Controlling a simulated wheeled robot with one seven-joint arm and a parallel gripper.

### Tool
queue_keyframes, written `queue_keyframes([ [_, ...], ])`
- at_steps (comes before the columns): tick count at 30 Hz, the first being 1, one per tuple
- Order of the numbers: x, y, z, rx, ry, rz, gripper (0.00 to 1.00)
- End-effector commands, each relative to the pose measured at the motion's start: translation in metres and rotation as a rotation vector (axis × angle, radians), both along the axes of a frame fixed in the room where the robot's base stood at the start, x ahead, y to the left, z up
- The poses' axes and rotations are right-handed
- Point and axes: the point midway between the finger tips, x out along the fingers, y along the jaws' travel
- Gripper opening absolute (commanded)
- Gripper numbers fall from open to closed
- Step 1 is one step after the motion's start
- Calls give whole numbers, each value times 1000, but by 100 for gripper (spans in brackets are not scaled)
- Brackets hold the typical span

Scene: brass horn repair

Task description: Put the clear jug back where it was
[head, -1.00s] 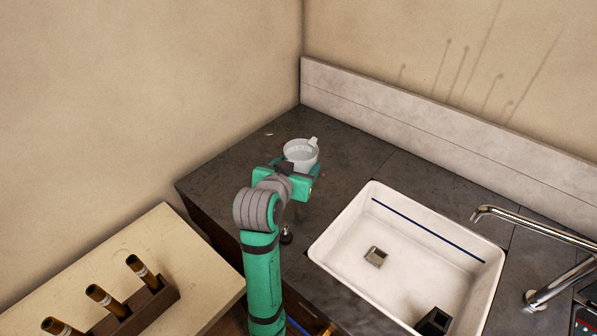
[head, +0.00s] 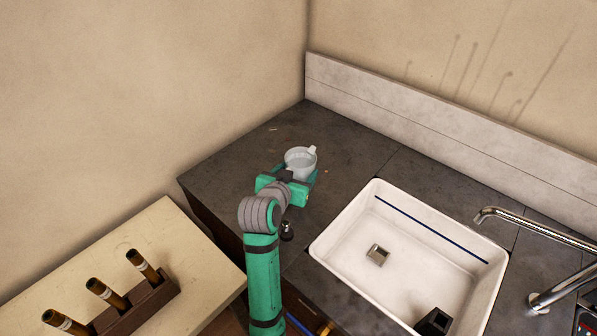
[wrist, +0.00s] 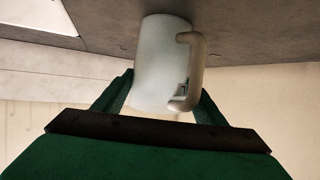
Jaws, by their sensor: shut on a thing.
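The clear jug (head: 300,161), pale and mug-like with a handle, is upright over the grey counter at the back left of the sink. My gripper (head: 299,180) is shut on it, one finger on each side of its body. In the wrist view the jug (wrist: 160,65) sits between the two green fingers (wrist: 165,98), with its handle facing the camera side and to the right. That view is upside down, with the counter at the top. I cannot tell whether the jug's base touches the counter.
A white sink (head: 330,235) with a black block (head: 433,322) in it lies to the right, under a chrome tap (head: 535,225). A small dark knobbed item (head: 287,231) stands beside my arm. A wooden rack (head: 150,305) sits on the pale table. The counter behind the jug is clear.

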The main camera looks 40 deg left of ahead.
Motion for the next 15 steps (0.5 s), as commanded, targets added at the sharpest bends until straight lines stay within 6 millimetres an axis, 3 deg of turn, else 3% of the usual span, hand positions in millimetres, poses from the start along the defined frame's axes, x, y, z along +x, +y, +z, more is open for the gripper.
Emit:
queue_keyframes([
  [2,0,1,-2,1,-1,1,10],
  [3,0,1,-3,0,0,1,67],
  [5,0,0,-2,0,0,1,81],
  [15,1,-1,0,0,-1,-2,83],
])
